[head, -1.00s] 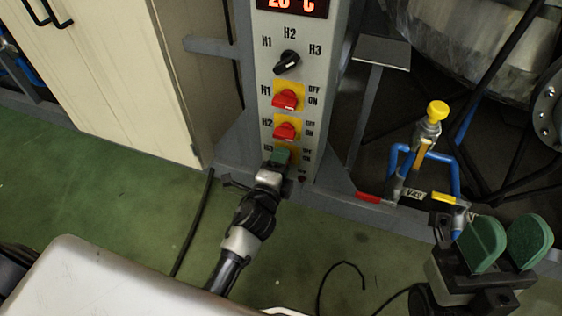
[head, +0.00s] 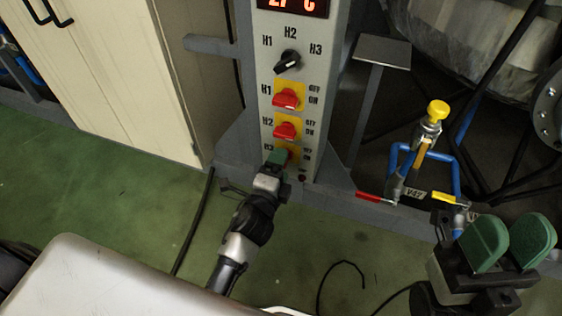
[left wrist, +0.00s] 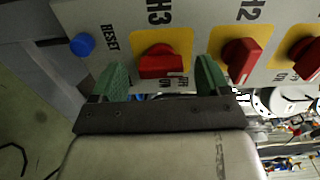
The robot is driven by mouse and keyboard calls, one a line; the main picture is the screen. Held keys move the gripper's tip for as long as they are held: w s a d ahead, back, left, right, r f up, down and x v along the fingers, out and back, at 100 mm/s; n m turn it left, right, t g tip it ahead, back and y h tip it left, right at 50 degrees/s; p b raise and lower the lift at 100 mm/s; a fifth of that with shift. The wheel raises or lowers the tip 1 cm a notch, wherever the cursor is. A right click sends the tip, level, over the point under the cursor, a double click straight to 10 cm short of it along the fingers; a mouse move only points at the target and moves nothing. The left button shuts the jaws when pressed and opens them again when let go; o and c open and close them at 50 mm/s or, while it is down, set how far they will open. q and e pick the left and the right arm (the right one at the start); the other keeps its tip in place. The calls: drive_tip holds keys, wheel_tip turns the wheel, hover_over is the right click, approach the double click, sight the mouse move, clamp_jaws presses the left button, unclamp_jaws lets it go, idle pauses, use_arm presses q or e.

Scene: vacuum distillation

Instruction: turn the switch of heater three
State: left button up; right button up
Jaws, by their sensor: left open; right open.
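The heater three switch is a red knob on a yellow plate marked H3, lowest of three on the grey panel. In the left wrist view the H3 switch (left wrist: 162,63) lies between the two green fingers of my left gripper (left wrist: 162,78), which are open with gaps on both sides. In the head view my left gripper (head: 277,160) is at the H3 plate and hides most of it; a bit of the red knob (head: 289,156) shows. My right gripper (head: 508,244) is open and empty at the lower right, far from the panel.
Above are the red H2 switch (head: 286,131), the red H1 switch (head: 287,98) and a black selector knob (head: 287,62). A blue RESET button (left wrist: 82,45) sits beside H3. A yellow-capped valve (head: 437,111) with blue tubing stands at right. Cabinet (head: 110,70) at left.

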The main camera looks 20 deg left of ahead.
use_arm(q)
drive_tip(key=s, duration=0.9)
drive_tip(key=shift+s+a, duration=0.2)
